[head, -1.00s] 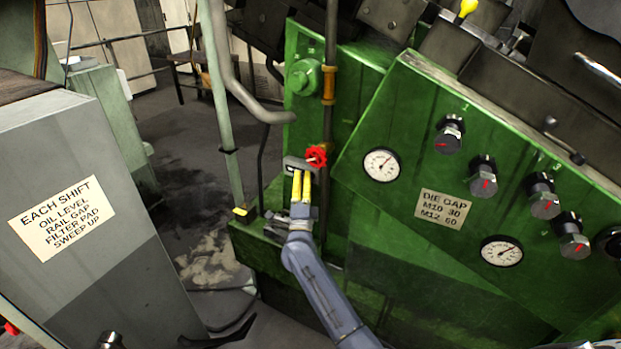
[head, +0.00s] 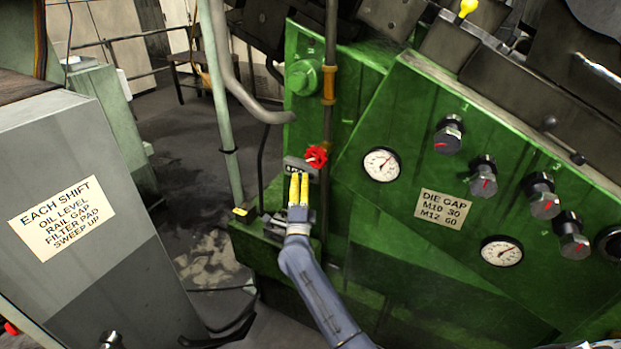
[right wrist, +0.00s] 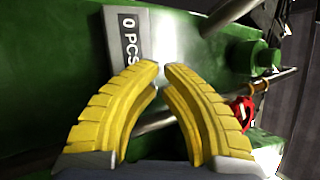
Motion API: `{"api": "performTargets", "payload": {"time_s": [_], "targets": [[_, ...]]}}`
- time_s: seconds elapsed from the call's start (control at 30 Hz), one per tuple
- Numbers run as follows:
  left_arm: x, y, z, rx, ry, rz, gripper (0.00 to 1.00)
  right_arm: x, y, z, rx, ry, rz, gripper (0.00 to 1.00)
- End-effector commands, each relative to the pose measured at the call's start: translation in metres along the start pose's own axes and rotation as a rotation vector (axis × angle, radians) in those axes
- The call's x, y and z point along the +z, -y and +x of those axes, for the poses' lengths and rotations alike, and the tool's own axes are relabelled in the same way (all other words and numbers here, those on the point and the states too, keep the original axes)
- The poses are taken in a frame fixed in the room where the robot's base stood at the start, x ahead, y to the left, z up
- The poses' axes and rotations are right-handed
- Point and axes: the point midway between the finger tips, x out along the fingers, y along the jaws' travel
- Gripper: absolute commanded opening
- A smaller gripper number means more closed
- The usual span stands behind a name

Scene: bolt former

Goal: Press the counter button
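The counter is a small grey box (head: 299,161) on the green machine, left of a red handwheel. In the right wrist view the counter (right wrist: 128,45) shows a dark label reading "0 PCS". I cannot make out its button. My right gripper (head: 300,175) has two yellow fingers and is just in front of the counter's lower side. In the right wrist view its fingertips (right wrist: 161,67) nearly meet, with nothing held between them, and overlap the counter's lower right edge. I cannot tell whether they touch it. My left gripper is not in view.
The red handwheel (head: 316,157) is close to the right of the fingers. A green panel with gauges (head: 381,164) and black knobs (head: 448,134) stands to the right. A grey cabinet (head: 110,250) with a sign is at the left. A pipe (head: 222,120) rises left of the counter.

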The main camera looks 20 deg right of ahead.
Motion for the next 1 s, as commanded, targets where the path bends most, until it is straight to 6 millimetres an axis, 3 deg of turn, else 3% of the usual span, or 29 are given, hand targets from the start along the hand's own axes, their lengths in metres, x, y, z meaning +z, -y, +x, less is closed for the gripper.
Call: {"api": "performTargets", "payload": {"time_s": [0.47,1.0], "targets": [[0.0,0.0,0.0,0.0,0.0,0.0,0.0,0.002,0.002,-0.003,0.0,0.0,0.001,0.0],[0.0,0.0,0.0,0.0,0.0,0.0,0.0,0.019,0.018,-0.035,0.001,0.0,0.001,0.0]]}}
